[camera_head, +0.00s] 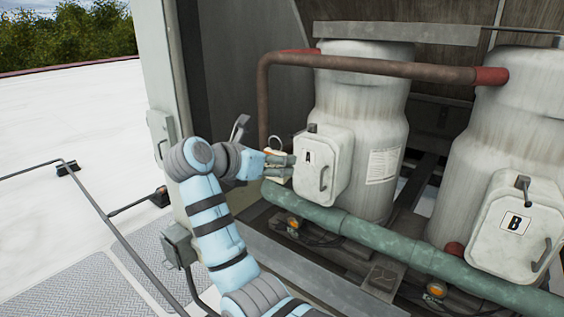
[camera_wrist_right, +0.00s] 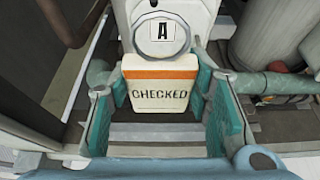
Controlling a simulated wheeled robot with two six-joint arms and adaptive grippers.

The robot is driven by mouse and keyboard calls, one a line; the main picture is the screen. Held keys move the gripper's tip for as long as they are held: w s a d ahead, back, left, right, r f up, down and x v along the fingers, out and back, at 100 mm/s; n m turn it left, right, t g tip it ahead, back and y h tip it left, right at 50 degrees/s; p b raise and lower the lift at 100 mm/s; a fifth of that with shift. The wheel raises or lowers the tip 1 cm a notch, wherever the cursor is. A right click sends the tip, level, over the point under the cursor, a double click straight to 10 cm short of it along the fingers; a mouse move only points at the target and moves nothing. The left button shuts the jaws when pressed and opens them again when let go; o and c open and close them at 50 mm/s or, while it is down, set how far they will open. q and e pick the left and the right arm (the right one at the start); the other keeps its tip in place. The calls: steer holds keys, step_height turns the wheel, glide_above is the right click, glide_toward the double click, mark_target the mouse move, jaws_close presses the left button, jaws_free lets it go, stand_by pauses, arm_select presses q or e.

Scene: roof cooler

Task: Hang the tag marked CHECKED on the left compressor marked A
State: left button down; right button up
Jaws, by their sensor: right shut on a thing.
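The white CHECKED tag (camera_wrist_right: 158,102) has an orange band and sits between the teal fingers of my right gripper (camera_wrist_right: 163,112), which is shut on it. A pale ring above the tag frames the A label (camera_wrist_right: 162,31) in the wrist view. In the head view, my right gripper (camera_head: 280,167) holds the tag just left of the white box (camera_head: 329,172) marked A on the left compressor (camera_head: 362,110). A dark peg (camera_head: 312,128) stands at the box's top. Whether the ring touches anything is unclear. My left gripper is not in view.
A rusty red pipe (camera_head: 375,66) runs above the box, and a green pipe (camera_head: 365,233) runs below it. Compressor B (camera_head: 510,130), with its own box (camera_head: 519,228), stands at right. A cabinet post (camera_head: 165,90) is at left.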

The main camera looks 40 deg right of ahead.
steer(key=shift+w+d+f, duration=0.15)
steer(key=shift+w+d, duration=0.35)
steer(key=shift+d, duration=0.75)
steer(key=shift+w+d+f, duration=0.15)
steer(key=shift+w+d, duration=0.4)
steer(key=shift+d, duration=0.7)
steer(key=shift+w+d+f, duration=0.15)
steer(key=shift+w+d, duration=0.35)
steer(key=shift+d, duration=0.75)
steer(key=shift+d+f, duration=0.45)
steer(key=shift+d, duration=0.25)
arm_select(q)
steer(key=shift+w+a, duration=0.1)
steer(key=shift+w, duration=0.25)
arm_select(e)
steer(key=shift+w+a, duration=0.1)
steer(key=shift+w, duration=0.05)
steer(key=shift+f, duration=0.1)
steer(key=o, duration=1.2)
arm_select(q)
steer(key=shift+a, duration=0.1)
